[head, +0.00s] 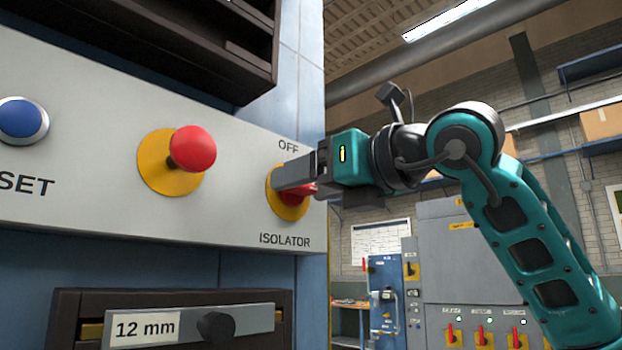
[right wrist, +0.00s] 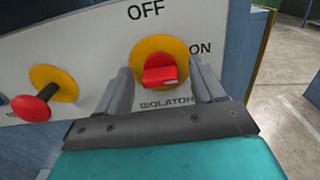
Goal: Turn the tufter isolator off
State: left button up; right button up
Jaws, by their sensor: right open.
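The isolator is a red rotary handle (head: 302,191) on a round yellow plate (head: 287,207), on a pale grey panel (head: 90,110). "OFF" is printed above it and "ISOLATOR" below. The right wrist view shows the red handle (right wrist: 160,71) lying roughly level, with "ON" printed to the right of its yellow plate. My right gripper (head: 280,180) is at the isolator and hides part of it in the head view. In the right wrist view its open fingers (right wrist: 161,78) stand on either side of the handle, with gaps visible. My left gripper is not in view.
A red mushroom button (head: 193,149) on a yellow disc and a blue button (head: 22,119) sit left of the isolator on the same panel. A dark frame with a "12 mm" label (head: 146,329) is below. Grey cabinets (head: 455,260) stand in the background.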

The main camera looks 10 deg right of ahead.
jog(key=c, duration=1.1)
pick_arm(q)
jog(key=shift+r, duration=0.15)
pick_arm(e)
jog(key=shift+o, duration=0.2)
jog(key=shift+n, duration=0.4)
pick_arm(q)
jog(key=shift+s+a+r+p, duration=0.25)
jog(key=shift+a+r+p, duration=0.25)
jog(key=shift+p, duration=0.65)
pick_arm(e)
jog(key=shift+s+a+f+n, duration=0.1)
jog(key=shift+n, duration=4.1)
jog(key=shift+s+a+f+n, duration=0.1)
jog(key=shift+n, duration=4.4)
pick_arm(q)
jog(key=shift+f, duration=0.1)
pick_arm(e)
jog(key=o, duration=1.1)
jog(key=shift+c, duration=0.2)
